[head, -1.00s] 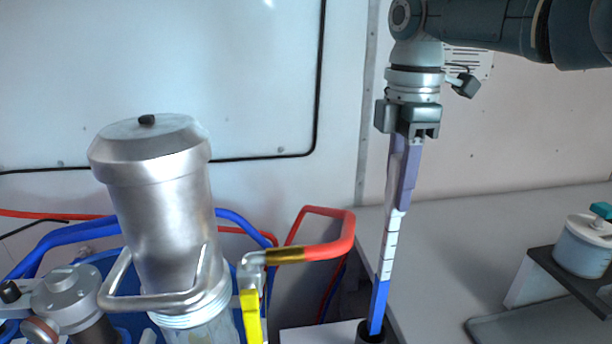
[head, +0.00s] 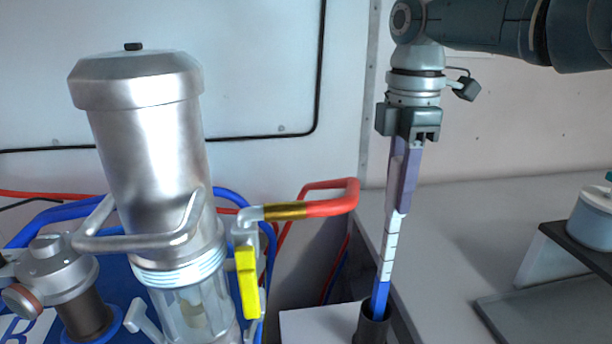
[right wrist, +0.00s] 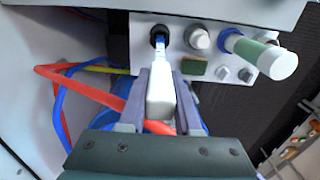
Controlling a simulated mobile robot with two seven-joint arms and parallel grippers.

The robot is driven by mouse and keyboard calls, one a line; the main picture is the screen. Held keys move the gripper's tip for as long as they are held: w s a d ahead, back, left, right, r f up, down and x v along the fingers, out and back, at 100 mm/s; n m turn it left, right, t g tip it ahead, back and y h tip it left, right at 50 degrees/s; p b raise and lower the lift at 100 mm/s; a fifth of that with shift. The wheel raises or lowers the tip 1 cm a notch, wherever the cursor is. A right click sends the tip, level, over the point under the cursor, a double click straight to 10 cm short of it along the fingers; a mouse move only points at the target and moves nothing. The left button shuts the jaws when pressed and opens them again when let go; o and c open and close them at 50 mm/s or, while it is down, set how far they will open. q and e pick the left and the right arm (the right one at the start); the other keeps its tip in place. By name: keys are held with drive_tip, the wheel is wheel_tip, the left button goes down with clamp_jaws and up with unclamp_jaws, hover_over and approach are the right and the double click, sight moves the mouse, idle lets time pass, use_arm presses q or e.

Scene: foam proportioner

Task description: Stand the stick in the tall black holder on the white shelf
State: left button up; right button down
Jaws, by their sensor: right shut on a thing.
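My right gripper (head: 400,200) is shut on the upper part of the stick (head: 389,255), which is white with a blue lower end. The stick stands nearly upright, leaning slightly. Its blue end goes into the mouth of the tall black holder (head: 372,328), so the tip is hidden. The holder stands at the right side of the white shelf (head: 312,324). In the right wrist view the stick (right wrist: 160,100) runs between the fingers (right wrist: 160,80) towards the dark round holder opening (right wrist: 158,33). My left gripper is not in view.
A large metal cylinder (head: 150,130) with a handle stands left, beside a yellow lever (head: 247,280) and a red hose (head: 330,206). A grey counter (head: 440,240) lies right, with a white pot (head: 592,220) on a dark stand.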

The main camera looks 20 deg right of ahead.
drive_tip(key=c, duration=0.5)
unclamp_jaws()
drive_tip(key=shift+r, duration=0.4)
wheel_tip(320, 180, up, 9)
drive_tip(key=shift+r+b, duration=0.1)
drive_tip(key=shift+b, duration=0.45)
